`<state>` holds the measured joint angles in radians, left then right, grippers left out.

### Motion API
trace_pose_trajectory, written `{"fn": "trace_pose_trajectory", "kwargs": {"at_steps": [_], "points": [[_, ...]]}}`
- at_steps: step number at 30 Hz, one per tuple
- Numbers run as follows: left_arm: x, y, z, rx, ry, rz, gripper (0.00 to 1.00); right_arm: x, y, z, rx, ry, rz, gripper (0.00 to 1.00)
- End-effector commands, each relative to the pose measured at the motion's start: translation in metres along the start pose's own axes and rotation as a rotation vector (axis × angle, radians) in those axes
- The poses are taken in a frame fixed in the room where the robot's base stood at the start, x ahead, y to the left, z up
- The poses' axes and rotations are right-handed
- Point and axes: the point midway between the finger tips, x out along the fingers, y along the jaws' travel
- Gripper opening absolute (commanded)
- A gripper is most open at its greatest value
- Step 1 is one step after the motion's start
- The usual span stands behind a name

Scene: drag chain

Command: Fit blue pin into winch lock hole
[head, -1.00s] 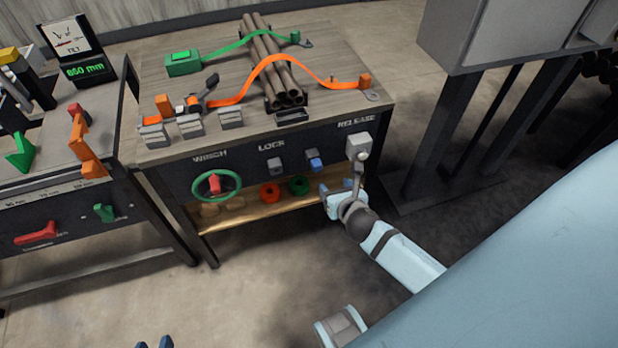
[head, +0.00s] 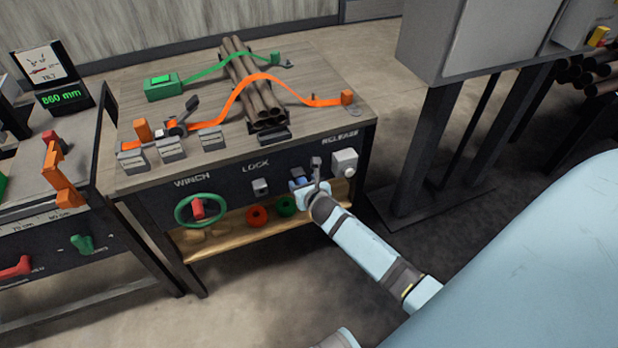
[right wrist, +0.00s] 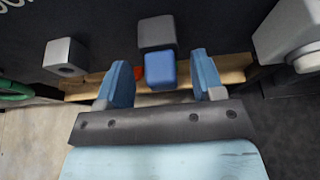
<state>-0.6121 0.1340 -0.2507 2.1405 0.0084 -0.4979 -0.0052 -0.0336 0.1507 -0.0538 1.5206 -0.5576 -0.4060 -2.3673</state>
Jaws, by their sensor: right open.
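The blue pin (right wrist: 160,72) sits in a grey holder block (right wrist: 157,32) on the winch table's dark front panel. In the head view the pin (head: 298,182) is partly covered by my right gripper (head: 308,188). In the right wrist view my right gripper (right wrist: 162,68) is open, one finger on each side of the pin, with gaps showing on both sides. The grey lock block (right wrist: 64,57) with a small dark hole is left of the pin; the head view shows this block (head: 260,187) under the LOCK label. My left gripper is out of view.
The green winch wheel (head: 200,210) with a red handle is left of the lock. The release box (head: 344,162) is close on the right. A wooden shelf (head: 225,238) below holds an orange ring (head: 257,216) and a green ring (head: 286,205).

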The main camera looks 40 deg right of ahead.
Motion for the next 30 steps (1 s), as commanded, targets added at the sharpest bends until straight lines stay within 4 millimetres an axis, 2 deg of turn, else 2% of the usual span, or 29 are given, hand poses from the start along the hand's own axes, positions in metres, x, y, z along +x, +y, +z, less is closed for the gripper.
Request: {"fn": "trace_pose_trajectory", "kwargs": {"at_steps": [11, 18, 19, 20, 23, 24, 30], "points": [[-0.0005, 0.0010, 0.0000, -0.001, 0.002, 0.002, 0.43, 0.0061, 0.0001, 0.0003, 0.002, 0.000, 0.000, 0.62], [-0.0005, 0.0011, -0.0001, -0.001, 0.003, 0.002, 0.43, 0.0060, 0.0000, 0.0002, 0.001, 0.000, 0.000, 0.09], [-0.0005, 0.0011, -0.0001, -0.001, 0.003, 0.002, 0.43, 0.0060, 0.0000, 0.0002, 0.001, 0.000, 0.000, 0.08], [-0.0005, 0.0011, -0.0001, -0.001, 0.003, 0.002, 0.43, 0.0060, 0.0000, 0.0002, 0.001, 0.000, 0.000, 0.29], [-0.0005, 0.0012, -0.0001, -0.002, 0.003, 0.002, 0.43, 0.0060, -0.0001, 0.0002, 0.001, 0.000, 0.000, 0.06], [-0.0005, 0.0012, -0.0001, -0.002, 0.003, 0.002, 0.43, 0.0059, -0.0001, 0.0004, 0.001, 0.000, 0.000, 0.03], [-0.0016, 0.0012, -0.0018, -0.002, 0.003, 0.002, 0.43, 0.0027, -0.0002, -0.0006, 0.000, 0.000, 0.000, 0.03]]}}
